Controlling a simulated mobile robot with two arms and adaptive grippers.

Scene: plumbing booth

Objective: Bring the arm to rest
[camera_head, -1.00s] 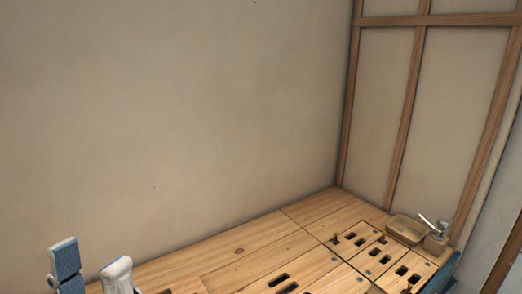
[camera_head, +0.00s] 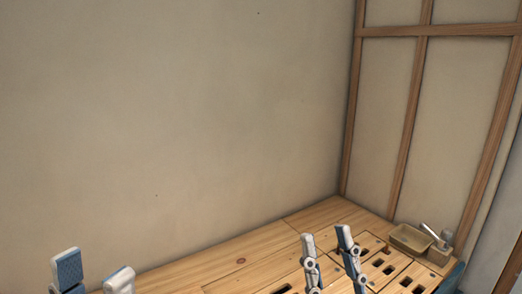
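My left gripper (camera_head: 93,272) is at the bottom left corner, in front of the wall and the bench's left end. Its two blue and white fingertips stand apart with nothing between them. My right gripper (camera_head: 326,238) points up from the bottom edge, right of the middle, in front of the wooden bench. Its two fingers are apart and I see nothing held between them. The rest of both arms is below the frame.
The slotted wooden bench (camera_head: 250,246) runs along the plain wall (camera_head: 180,120). A wooden tray (camera_head: 410,238) and a soap dispenser (camera_head: 440,250) stand at its far right corner, near the framed wall panel (camera_head: 385,90). The bench's back left is clear.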

